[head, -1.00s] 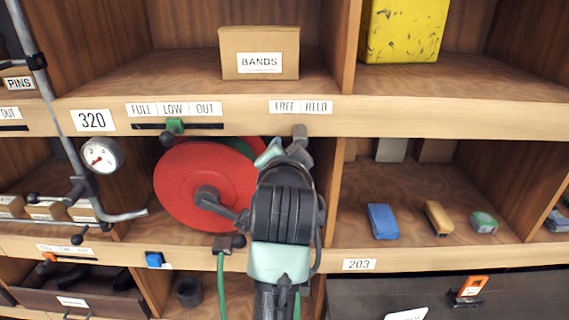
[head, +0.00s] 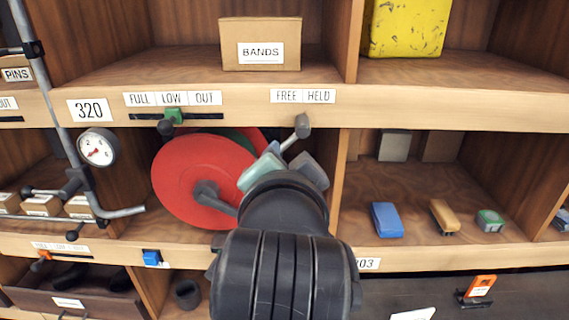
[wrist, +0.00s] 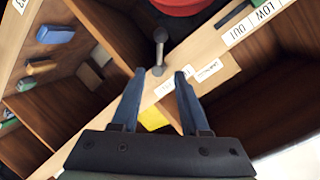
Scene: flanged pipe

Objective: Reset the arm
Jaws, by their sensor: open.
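My gripper (head: 285,165) is open and empty, in front of the middle shelf opening in the head view. Its pale fingers point toward the shelf, and my dark wrist and arm fill the lower middle. A grey lever (head: 302,127) with a round-ended knob stands just beyond the fingers, below the FREE and HELD labels (head: 303,96). In the wrist view my gripper (wrist: 159,74) has its two fingers apart, with the lever (wrist: 160,45) showing beyond and between the tips. I cannot tell how far the lever is from them.
A red disc (head: 195,182) stands left of my gripper. A gauge (head: 97,147) and grey pipe are further left. Blue (head: 386,219), tan (head: 443,216) and green (head: 489,221) items lie on the right shelf. A BANDS box (head: 261,48) sits above.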

